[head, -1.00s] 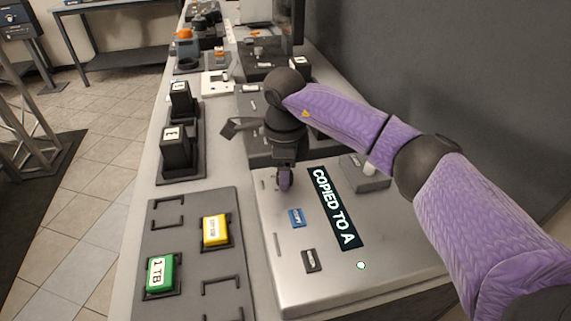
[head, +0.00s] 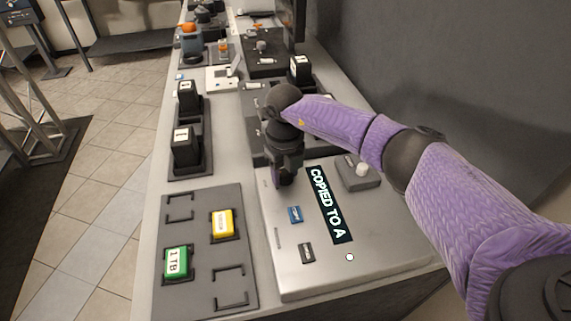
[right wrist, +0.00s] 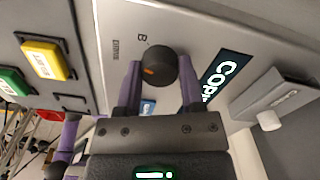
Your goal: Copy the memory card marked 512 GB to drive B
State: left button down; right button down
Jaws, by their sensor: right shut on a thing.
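The copier's steel panel (head: 290,275) has a display (head: 328,205) reading "COPIED TO A", a blue button (head: 295,214), a dark button (head: 307,252) and a lit lamp (head: 350,257). My right gripper (head: 283,182) is over its far left part. In the right wrist view its fingers are shut on a round dark knob (right wrist: 160,68) with an orange mark, beside a letter B. A yellow card (head: 222,223), its marking too blurred to read surely, and a green card (head: 176,262) marked 1 TB sit in the tray (head: 205,245). My left gripper is out of view.
Two tray holders, far left (head: 180,207) and near right (head: 230,287), are empty. Black blocks (head: 186,148) stand in a rack beyond the tray. A grey box with a white knob (head: 362,169) lies right of the display. The wall is close on the right.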

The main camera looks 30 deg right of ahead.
aim_at(285, 173)
jog(key=shift+r+m+p, duration=0.1)
jog(key=shift+m+p, duration=0.95)
jog(key=shift+m, duration=1.15)
jog(key=shift+c, duration=1)
grip_release()
notch_tip(285, 173, up, 10)
jog(key=p, duration=0.2)
